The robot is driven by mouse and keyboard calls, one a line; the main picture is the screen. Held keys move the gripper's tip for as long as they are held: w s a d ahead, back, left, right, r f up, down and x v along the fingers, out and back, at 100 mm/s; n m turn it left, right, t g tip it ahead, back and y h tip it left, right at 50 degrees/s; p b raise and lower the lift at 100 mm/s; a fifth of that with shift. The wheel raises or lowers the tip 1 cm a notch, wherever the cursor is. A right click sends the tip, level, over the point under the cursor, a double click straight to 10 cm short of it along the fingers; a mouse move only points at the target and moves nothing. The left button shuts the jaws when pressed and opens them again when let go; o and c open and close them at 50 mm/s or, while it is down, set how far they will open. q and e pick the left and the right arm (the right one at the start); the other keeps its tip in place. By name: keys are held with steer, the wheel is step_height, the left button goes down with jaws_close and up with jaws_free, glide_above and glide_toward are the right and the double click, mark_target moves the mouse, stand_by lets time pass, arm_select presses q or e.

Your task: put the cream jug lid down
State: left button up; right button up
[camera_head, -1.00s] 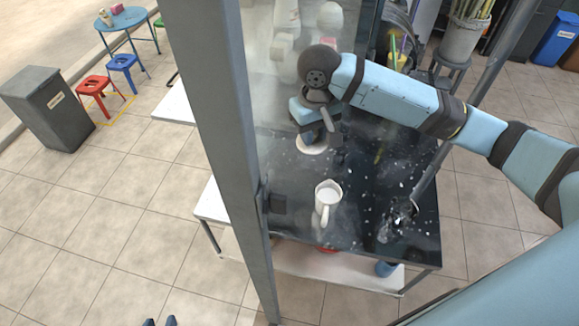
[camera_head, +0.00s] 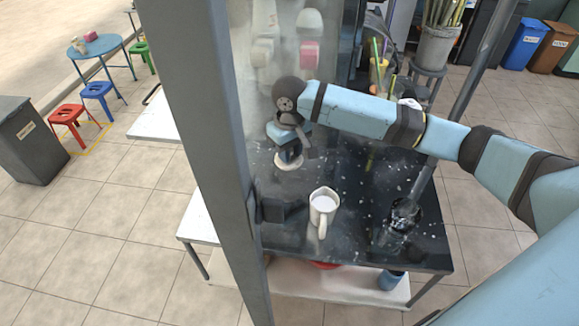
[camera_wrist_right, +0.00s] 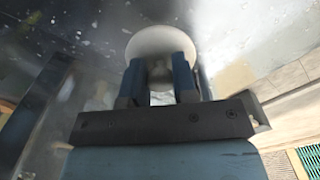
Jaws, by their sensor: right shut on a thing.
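The cream jug lid (camera_head: 287,163) is a round white disc low over the dark table top, at the back left of it. It also shows in the right wrist view (camera_wrist_right: 162,41), between and beyond the fingers. My right gripper (camera_head: 289,152) points down and is shut on the lid; in the right wrist view its two blue fingers (camera_wrist_right: 160,80) flank the lid's middle. I cannot tell whether the lid touches the table. The cream jug (camera_head: 323,205) stands upright and open, nearer the front, with its handle toward me.
A grey post (camera_head: 205,150) rises at the left, close to the right gripper. The dark table (camera_head: 345,240) has free room around the jug. A dark round item (camera_head: 404,214) lies at its right. Cups with straws (camera_head: 380,75) stand at the back.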

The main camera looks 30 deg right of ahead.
mark_target(290, 177)
step_height(290, 177, down, 2)
steer(key=shift+f, duration=0.2)
step_height(290, 177, down, 4)
steer(key=shift+r, duration=0.1)
steer(key=o, duration=0.9)
